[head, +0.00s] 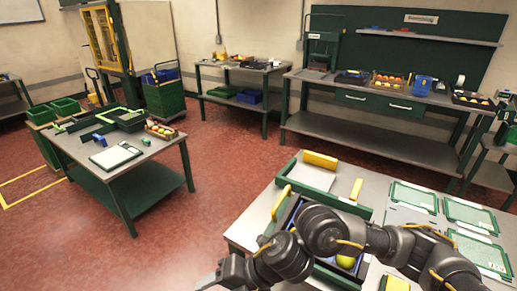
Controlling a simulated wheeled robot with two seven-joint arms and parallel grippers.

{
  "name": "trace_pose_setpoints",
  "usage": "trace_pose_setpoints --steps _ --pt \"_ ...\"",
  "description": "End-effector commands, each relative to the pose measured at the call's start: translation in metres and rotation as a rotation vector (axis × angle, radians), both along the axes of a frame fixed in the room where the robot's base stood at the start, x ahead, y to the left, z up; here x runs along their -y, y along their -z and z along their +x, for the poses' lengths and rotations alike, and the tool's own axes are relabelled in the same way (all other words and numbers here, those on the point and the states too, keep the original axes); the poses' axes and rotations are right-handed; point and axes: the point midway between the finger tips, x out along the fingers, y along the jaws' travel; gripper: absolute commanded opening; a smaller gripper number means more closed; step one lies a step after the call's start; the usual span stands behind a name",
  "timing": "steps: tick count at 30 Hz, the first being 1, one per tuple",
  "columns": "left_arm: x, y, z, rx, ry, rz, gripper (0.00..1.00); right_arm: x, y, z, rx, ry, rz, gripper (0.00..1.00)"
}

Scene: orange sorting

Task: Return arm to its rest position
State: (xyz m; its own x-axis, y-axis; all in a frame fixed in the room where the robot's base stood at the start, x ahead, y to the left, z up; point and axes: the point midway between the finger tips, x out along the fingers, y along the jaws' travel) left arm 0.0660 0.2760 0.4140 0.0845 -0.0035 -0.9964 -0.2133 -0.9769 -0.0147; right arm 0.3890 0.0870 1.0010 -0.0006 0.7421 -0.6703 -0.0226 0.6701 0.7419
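My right arm comes in from the lower right, folds across the near table and runs down to the left. A small grey end piece of it shows at the bottom edge, left of the near table; the fingers cannot be made out. My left arm and gripper are not in view. A yellow fruit (346,261) lies in a dark crate, mostly hidden under my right arm. I cannot tell whether my arm touches the crate.
The near table (250,222) holds a green-rimmed tray (312,176), a yellow block (320,160) and green-framed panels (413,197). A left table (160,151) and a back bench (400,98) carry boxes of fruit. Red floor (215,205) is clear between the tables.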

Motion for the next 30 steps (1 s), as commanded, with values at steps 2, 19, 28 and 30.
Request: trace_pose_setpoints --steps 2,19,28,30 --pt "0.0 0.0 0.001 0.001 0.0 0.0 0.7 -0.023 -0.014 -0.01 -0.087 0.134 0.168 0.58" --pt "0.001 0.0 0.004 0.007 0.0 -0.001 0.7 0.176 0.073 0.018 -0.881 1.78 0.601 0.58" --pt "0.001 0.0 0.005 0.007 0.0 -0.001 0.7 0.283 0.144 -0.072 -1.076 2.329 0.445 0.58" --pt "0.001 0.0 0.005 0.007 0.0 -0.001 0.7 0.299 0.153 -0.092 -1.103 2.416 0.41 0.58"
